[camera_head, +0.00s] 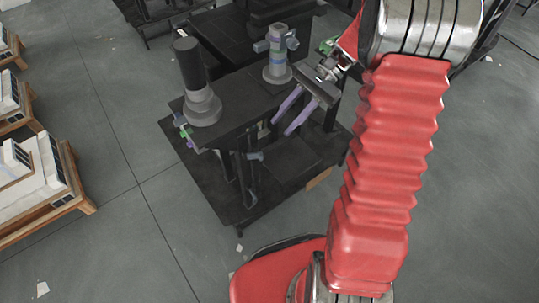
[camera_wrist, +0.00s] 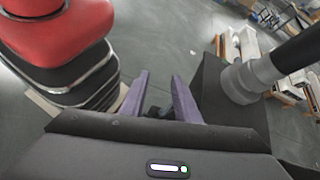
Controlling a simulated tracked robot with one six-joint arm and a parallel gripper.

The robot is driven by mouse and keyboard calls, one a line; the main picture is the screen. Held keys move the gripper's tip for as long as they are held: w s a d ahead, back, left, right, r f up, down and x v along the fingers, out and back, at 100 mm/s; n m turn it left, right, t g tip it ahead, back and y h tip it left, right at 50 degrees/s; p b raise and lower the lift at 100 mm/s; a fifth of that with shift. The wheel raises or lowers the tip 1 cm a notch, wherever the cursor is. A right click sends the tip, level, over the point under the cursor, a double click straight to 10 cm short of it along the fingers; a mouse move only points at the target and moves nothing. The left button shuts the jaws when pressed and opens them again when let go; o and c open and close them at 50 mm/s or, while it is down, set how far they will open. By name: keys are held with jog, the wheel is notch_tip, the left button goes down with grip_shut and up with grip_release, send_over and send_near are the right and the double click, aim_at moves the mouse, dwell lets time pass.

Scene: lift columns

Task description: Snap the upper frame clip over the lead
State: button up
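A dark lift frame (camera_head: 235,195) stands in the middle of the head view, with a black top plate, upright legs and a lower base plate. My gripper (camera_head: 282,127) has two purple fingers, spread apart with nothing visible between them. They point down and left near the front right edge of the top plate. In the wrist view the fingers (camera_wrist: 158,76) are also apart, with a small dark shape beyond them. A small grey-blue fitting (camera_head: 255,156) sits on the front of the frame; I cannot tell whether it is the upper clip. I cannot make out the lead.
A black column with a grey collar (camera_head: 203,105) stands on the plate's left; it also shows in the wrist view (camera_wrist: 243,82). A grey post with a clamp (camera_head: 278,62) stands behind my gripper. Wooden pallets with white boxes (camera_head: 38,180) line the left.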

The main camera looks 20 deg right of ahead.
jog(key=s+a+r+n+t+h, duration=0.3)
jog(key=s+r+n+t+h, duration=0.1)
jog(key=s, duration=0.3)
jog(key=s+a+r+n+t+h, duration=0.3)
jog(key=s+r+n+t+h, duration=0.2)
jog(key=s+r+n+h, duration=0.1)
jog(key=shift+s+r+n, duration=0.7)
jog(key=shift+s+r, duration=0.1)
jog(key=shift+s, duration=0.2)
jog(key=shift+a, duration=0.15)
